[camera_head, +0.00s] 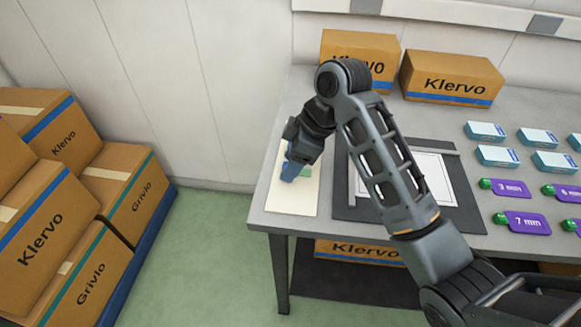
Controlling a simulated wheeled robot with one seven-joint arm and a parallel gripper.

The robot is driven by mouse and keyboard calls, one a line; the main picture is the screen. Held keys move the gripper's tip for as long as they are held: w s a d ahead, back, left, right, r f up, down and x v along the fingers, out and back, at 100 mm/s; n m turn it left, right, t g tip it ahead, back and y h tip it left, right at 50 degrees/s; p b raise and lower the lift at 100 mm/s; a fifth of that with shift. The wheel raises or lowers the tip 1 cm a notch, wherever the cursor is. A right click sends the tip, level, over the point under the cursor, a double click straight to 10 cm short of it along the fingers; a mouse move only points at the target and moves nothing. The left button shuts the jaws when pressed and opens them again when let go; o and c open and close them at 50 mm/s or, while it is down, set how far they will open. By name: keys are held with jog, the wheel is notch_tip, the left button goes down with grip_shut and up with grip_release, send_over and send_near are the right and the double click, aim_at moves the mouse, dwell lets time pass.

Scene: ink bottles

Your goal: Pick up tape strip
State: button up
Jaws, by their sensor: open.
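A small green piece (305,174) lies on a cream mat (292,206) at the table's left end. It may be the tape strip, but it is partly hidden by my gripper and too small to identify surely. My gripper (291,173), with blue fingers, points down over the mat just left of the green piece. It is open. I cannot tell whether its fingers touch the mat or the piece.
A dark board with a white sheet (437,177) lies right of the mat, partly behind my arm. Teal boxes (497,156) and purple tags with green ends (523,223) fill the table's right side. Klervo cartons (452,78) stand at the back.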

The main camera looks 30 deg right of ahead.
jog(key=c, duration=0.8)
jog(key=shift+r, duration=0.1)
